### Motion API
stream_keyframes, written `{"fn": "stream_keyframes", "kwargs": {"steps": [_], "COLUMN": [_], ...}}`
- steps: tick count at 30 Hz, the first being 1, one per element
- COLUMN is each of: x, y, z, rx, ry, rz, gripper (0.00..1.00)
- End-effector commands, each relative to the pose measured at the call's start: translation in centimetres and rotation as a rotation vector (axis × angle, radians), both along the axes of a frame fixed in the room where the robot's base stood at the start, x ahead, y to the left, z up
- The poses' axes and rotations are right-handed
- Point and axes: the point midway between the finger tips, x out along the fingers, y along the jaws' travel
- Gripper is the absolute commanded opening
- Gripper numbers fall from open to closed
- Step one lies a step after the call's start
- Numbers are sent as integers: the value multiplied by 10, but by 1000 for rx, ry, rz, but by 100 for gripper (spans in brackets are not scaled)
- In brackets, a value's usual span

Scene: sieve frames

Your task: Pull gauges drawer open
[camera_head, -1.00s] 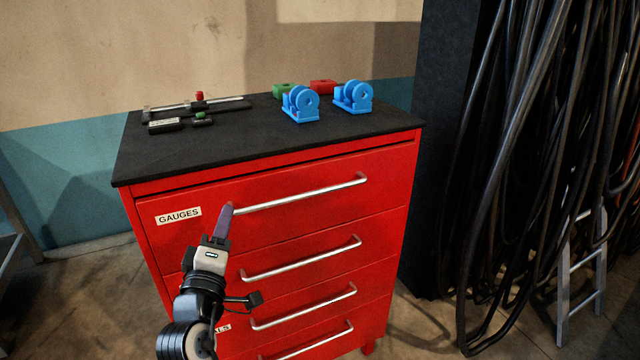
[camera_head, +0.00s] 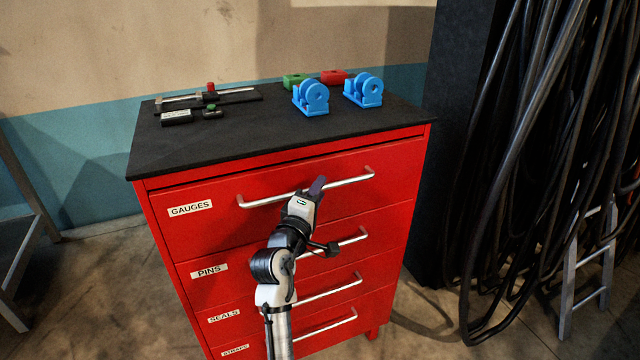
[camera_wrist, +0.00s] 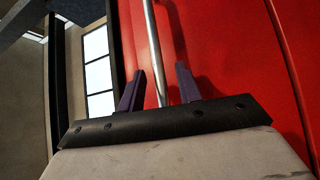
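The gauges drawer (camera_head: 215,232) is the top drawer of the red cabinet, with a white GAUGES label at its left. Its front looks flush with the drawers below, so it appears shut. Its silver bar handle (camera_head: 350,182) runs across the front and also shows in the wrist view (camera_wrist: 152,45). My gripper (camera_head: 318,187) is at the middle of this handle. In the wrist view, the two purple fingers of my gripper (camera_wrist: 161,88) stand apart on either side of the bar, with gaps showing. The head view partly hides the handle behind the gripper.
Lower drawers with handles, including the pins drawer (camera_head: 208,268), lie below. Two blue parts (camera_head: 311,98), a green block (camera_head: 294,81), a red block (camera_head: 334,76) and a gauge tool (camera_head: 208,97) rest on the black top. Cables (camera_head: 545,150) hang at right near a ladder (camera_head: 588,262).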

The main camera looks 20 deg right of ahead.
Motion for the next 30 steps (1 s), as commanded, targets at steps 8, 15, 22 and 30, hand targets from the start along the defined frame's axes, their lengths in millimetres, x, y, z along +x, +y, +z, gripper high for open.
{"fn": "stream_keyframes", "kwargs": {"steps": [8, 15, 22, 30], "x": [12, 12, 11, 11], "y": [-10, -10, -10, -10], "z": [2, 2, 2, 2], "rx": [-1, 0, 0, 0], "ry": [-1, -1, -1, -1], "rz": [1, 2, 2, 2], "gripper": [34, 30, 0, 0]}}
